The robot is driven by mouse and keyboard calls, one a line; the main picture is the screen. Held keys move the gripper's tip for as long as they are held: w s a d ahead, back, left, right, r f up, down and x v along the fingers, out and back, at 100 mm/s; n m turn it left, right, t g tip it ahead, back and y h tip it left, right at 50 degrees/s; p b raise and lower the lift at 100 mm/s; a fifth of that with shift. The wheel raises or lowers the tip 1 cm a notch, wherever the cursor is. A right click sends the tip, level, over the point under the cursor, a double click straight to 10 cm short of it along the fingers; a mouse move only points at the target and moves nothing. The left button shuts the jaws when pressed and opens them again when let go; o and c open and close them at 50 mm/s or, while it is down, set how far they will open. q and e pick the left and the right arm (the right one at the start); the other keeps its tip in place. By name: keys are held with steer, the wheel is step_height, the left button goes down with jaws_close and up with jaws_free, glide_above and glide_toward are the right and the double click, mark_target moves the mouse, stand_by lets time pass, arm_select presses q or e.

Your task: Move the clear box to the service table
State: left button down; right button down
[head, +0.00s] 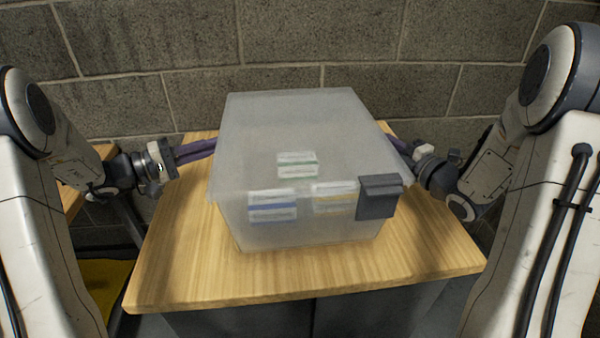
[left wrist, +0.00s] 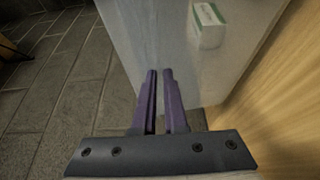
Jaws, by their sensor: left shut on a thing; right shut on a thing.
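The clear box (head: 262,222) is a large, frosted, lidded tub with a dark grey latch (head: 379,197) at its front right. Several small labelled packs (head: 297,165) show through it. It is upright over a wooden table (head: 185,270); I cannot tell whether it rests on it or hangs just above. My left gripper (head: 214,147) is shut on the box's left side, and my right gripper (head: 396,142) is shut on its right side, partly hidden behind it. In the left wrist view the purple fingers (left wrist: 160,73) are close together against the box wall (left wrist: 150,30).
A grey block wall (head: 320,45) stands close behind the table. Another wooden surface (head: 72,180) shows at the left behind my arm, with something yellow (head: 105,280) below it. Bare tabletop lies in front of the box and at both sides.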

stand_by(0.4)
steer(key=shift+r+p, duration=2.55)
steer(key=shift+r, duration=0.1)
steer(key=shift+d, duration=0.15)
